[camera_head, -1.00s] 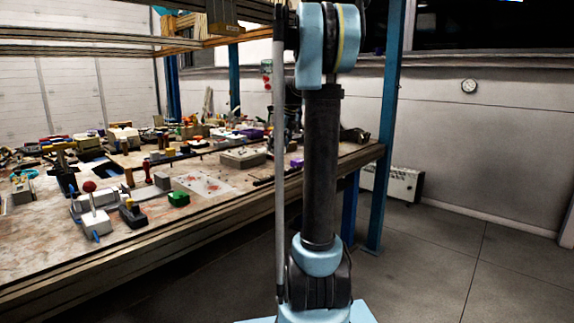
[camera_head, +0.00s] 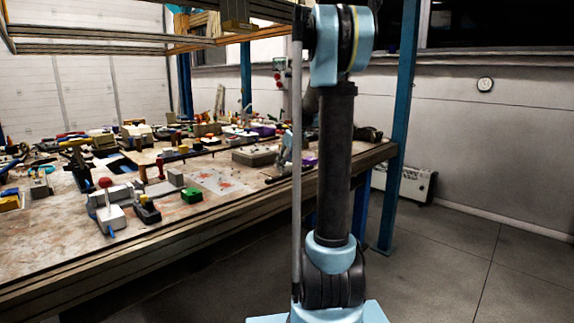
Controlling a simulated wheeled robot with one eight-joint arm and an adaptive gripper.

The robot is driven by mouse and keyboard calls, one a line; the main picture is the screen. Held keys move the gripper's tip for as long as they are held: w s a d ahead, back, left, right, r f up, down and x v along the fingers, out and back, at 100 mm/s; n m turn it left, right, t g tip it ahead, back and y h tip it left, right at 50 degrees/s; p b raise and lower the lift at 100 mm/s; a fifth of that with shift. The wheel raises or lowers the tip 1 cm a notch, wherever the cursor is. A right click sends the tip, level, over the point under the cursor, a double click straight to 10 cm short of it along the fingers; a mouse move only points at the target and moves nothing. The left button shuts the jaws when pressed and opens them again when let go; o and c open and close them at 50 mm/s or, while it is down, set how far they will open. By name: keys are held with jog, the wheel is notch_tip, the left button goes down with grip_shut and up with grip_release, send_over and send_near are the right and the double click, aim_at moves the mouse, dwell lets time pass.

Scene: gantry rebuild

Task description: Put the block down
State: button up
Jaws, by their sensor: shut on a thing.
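My arm stands upright in the middle of the head view, and my gripper is not visible; the arm may hide it. No block held by me can be seen. On the workbench (camera_head: 150,243) lie a green block (camera_head: 191,195) and a grey block (camera_head: 175,178), both apart from the visible part of my arm. I cannot tell which block the task means.
The bench is crowded with several small parts, including a red-knobbed piece (camera_head: 105,183) and a grey box (camera_head: 255,155). Bare bench surface shows at the front left. A blue post (camera_head: 402,130) rises right of my arm. The floor (camera_head: 455,265) at right is clear.

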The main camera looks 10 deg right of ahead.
jog(key=o, duration=1.1)
jog(key=v, duration=1.2)
jog(key=s+a+f+n, duration=0.1)
jog(key=s+f+n, duration=0.2)
jog(key=s+n, duration=0.35)
jog(key=s+a+f+n+g+h, duration=0.15)
jog(key=s+f+n, duration=0.25)
jog(key=s, duration=0.5)
jog(key=s+a+f+n+t, duration=0.1)
jog(key=s+f+n, duration=0.2)
jog(key=s+n, duration=0.3)
jog(key=s+f+n, duration=0.4)
jog(key=s+f, duration=0.1)
jog(key=s, duration=0.1)
jog(key=s+f+n, duration=0.4)
jog(key=s+f, duration=0.1)
jog(key=s, duration=0.1)
jog(key=s+f+n+g+h, duration=0.1)
jog(key=s+f+n, duration=0.3)
jog(key=s+f, duration=0.1)
jog(key=shift+s+d+n, duration=0.2)
jog(key=shift+s+n, duration=0.15)
jog(key=shift+s, duration=0.05)
